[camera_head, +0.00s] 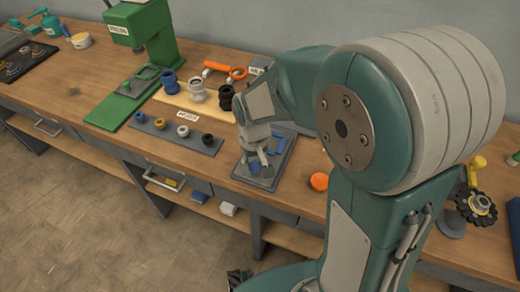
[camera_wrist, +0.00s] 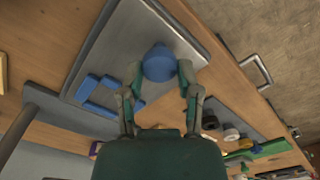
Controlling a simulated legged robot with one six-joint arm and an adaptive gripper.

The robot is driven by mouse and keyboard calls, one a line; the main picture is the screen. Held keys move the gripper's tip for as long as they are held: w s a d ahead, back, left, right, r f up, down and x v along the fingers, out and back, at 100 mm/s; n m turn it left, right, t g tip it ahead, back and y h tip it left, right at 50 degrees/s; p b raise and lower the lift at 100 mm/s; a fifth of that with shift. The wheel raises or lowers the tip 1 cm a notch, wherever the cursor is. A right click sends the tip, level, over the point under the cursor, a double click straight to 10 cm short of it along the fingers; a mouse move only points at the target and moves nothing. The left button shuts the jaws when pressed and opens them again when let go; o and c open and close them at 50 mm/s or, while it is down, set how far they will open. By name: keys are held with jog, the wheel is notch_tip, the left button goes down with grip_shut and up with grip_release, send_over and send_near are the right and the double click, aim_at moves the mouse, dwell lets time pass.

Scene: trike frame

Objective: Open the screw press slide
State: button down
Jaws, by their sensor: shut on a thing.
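The green screw press (camera_head: 140,28) with a white label stands at the back left of the bench. My gripper (camera_head: 263,160) is well to the right of the press, low over a grey plate. In the wrist view my gripper (camera_wrist: 160,78) has its two fingers closed on the sides of a round blue part (camera_wrist: 159,62). The far side of that part and its underside are hidden.
The grey plate (camera_wrist: 130,30) also carries a blue U-shaped piece (camera_wrist: 93,93). A grey strip (camera_head: 195,143) with several rings lies left of my gripper. Collars (camera_head: 197,88) and an orange tool (camera_head: 225,70) stand behind. An orange knob (camera_head: 319,181) is at right.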

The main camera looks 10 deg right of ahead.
jog(key=shift+s+a+f, duration=0.1)
jog(key=shift+s+a, duration=0.05)
jog(key=shift+s, duration=0.15)
jog(key=shift+c, duration=1.5)
grip_release()
jog(key=shift+w, duration=0.1)
notch_tip(320, 180, up, 12)
jog(key=shift+w, duration=0.1)
